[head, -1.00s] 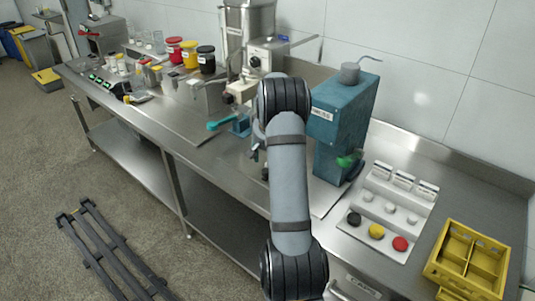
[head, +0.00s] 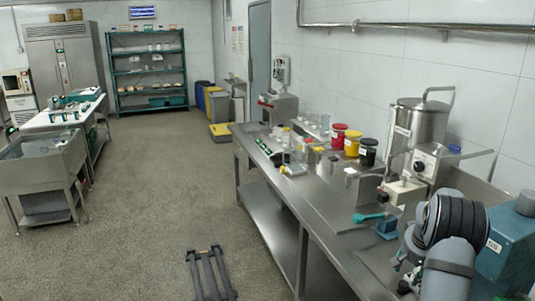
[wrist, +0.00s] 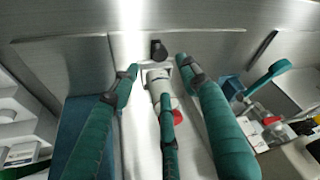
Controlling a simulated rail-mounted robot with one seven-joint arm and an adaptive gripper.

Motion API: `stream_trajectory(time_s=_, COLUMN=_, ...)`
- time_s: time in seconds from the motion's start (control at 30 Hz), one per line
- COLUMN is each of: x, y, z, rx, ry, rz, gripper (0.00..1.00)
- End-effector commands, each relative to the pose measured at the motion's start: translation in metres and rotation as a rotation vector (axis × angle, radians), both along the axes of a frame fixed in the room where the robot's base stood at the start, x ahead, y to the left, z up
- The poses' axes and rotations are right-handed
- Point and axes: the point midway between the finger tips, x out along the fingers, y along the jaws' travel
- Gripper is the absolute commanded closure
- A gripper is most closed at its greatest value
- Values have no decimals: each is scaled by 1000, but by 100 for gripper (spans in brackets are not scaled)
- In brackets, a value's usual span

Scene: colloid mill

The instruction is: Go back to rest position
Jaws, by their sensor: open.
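My gripper (wrist: 158,70) is open in the wrist view, its teal fingers spread over a steel surface. A white cylindrical part with a red end (wrist: 158,78) shows between and behind the fingers; I cannot tell what it is, and nothing is clearly gripped. In the head view my arm is bent at the lower right, over the steel bench (head: 345,262). The gripper end is mostly hidden there behind the arm and the picture edge.
The blue machine (head: 512,245) stands close to my arm at the right. Red, yellow and black jars (head: 353,143) stand along the wall. Open floor (head: 150,200) lies left, with a dark frame (head: 209,272) on it.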

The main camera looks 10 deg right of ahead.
Motion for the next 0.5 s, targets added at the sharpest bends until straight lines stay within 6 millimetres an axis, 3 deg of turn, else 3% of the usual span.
stream_trajectory(time_s=0.3, x=20, y=-12, z=-59, rx=2, ry=4, rz=1, gripper=55)
stream_trajectory(time_s=0.5, x=28, y=-17, z=-84, rx=3, ry=3, rz=-1, gripper=55)
